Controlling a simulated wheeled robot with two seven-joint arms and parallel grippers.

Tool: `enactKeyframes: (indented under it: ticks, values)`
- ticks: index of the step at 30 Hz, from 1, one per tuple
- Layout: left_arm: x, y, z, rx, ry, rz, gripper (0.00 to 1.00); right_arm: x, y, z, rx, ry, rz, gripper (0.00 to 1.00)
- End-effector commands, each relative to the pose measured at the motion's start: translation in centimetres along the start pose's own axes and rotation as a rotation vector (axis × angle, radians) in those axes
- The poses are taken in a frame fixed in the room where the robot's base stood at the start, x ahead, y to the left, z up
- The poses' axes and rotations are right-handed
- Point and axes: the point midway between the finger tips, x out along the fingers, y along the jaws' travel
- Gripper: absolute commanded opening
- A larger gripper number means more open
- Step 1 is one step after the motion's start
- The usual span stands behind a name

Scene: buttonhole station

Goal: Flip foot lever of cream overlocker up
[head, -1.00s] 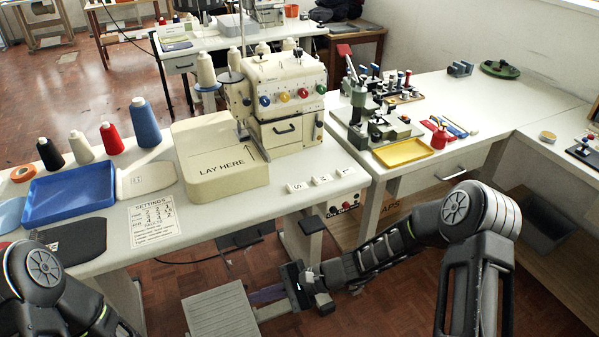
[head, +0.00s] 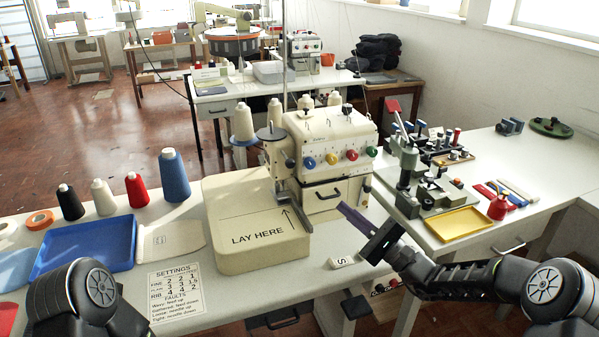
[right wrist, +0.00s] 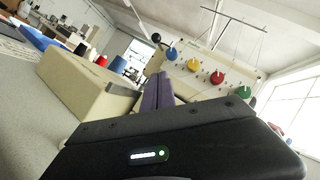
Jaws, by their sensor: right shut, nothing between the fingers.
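The cream overlocker (head: 330,140) stands on the white table, with blue, red, yellow and green dials on its front. It also shows in the right wrist view (right wrist: 205,62), where a small black ball knob (right wrist: 156,38) sticks out at its upper left. I cannot tell for sure whether this is the foot lever. My right gripper (head: 342,206) has purple fingers, shut and empty, in front of the machine's lower front, apart from the knob. Its fingers (right wrist: 157,90) point toward the machine in the right wrist view. My left gripper is out of view; only its arm shows.
The cream "LAY HERE" box (head: 250,255) stands left of the machine's front. A green fixture (head: 410,175) and yellow tray (head: 460,223) lie to the right. A white lettered block (head: 343,262) is near the table edge below my right gripper. Thread cones stand at left.

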Motion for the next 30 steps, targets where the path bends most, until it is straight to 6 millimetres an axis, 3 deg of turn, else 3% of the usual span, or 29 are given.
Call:
enactKeyframes:
  ticks: [11,17,30]
  values:
    - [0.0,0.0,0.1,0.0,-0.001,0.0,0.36,0.2,-0.1,0.1,0.0,-0.001,-0.002,0.0]
    - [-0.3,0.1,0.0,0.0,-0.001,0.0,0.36,1.6,0.0,0.1,0.001,-0.004,0.0,0.0]
    - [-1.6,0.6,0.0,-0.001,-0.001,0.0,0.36,9.8,0.0,0.2,0.001,-0.004,0.001,0.0]
